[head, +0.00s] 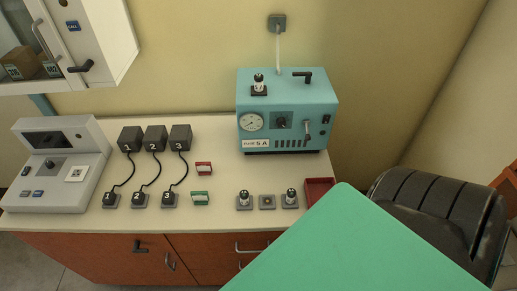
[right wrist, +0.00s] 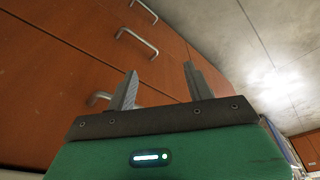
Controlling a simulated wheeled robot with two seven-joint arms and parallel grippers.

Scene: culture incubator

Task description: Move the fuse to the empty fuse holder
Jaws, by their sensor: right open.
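Three small grey holders stand in a row at the bench's front. The left one carries a dark upright fuse (head: 244,196) and the right one another fuse (head: 290,195). The middle fuse holder (head: 267,202) is flat and looks empty. A similar dark fuse-like piece (head: 259,82) sits in a black base on top of the teal device (head: 285,108), whose label seems to read "5 A". In the right wrist view my right gripper (right wrist: 160,72) is open and empty, in front of the cabinet drawers and away from the fuses. My left gripper is not in view.
A red tray (head: 318,187) lies right of the holders. Numbered black blocks (head: 155,138) with cables, red and green pieces and a grey console (head: 58,163) stand at the left. A black chair (head: 430,215) is at the right. Orange drawers (right wrist: 75,70) lie below the bench.

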